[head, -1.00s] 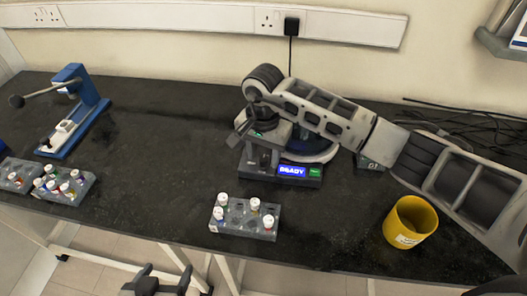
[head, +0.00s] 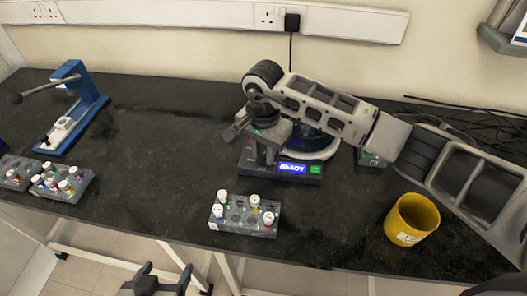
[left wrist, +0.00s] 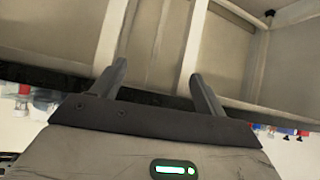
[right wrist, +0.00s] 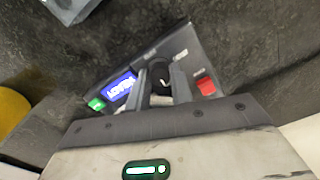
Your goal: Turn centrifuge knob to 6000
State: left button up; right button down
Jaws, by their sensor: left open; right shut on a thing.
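The centrifuge (head: 312,181) stands on the dark bench, partly hidden behind my right arm. Its front panel carries a lit blue display (right wrist: 120,88) that seems to read READY, a green button (right wrist: 97,104), a red switch (right wrist: 206,86) and a dark round knob (right wrist: 160,72). My right gripper (right wrist: 161,86) points at the panel and is shut on the knob, one finger on each side. The numbers around the knob are too small to read. My left gripper (left wrist: 161,84) is open and empty, below the bench's front edge; it also shows at the bottom of the head view (head: 155,282).
A clear rack (head: 232,228) with several white-capped tubes stands in front of the centrifuge. A yellow cup (head: 412,220) is to the right under my right arm. More tube racks (head: 75,193) and a blue stand (head: 90,105) are at the left. The bench between is clear.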

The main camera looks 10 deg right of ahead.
jog(key=m+b, duration=0.1)
jog(key=m, duration=0.1)
jog(key=shift+f+m, duration=0.1)
jog(key=shift+m, duration=0.2)
jog(key=m+b, duration=0.2)
jog(key=m, duration=0.1)
jog(key=shift+m, duration=0.3)
jog(key=m+b, duration=0.3)
jog(key=m, duration=0.3)
jog(key=shift+w, duration=0.1)
jog(key=m, duration=0.2)
jog(key=shift+m+b, duration=0.3)
pick_arm(q)
jog(key=shift+w+d+f+n+t+h, duration=0.2)
jog(key=shift+d+f, duration=0.15)
jog(key=shift+f, duration=0.4)
jog(key=shift+w+d+f+n+t+h, duration=0.1)
jog(key=shift+d+f+h, duration=0.2)
jog(key=shift+f, duration=0.4)
pick_arm(e)
jog(key=shift+m, duration=0.9)
jog(key=shift+r, duration=0.2)
jog(key=c, duration=1.2)
grip_release()
jog(key=shift+c, duration=0.2)
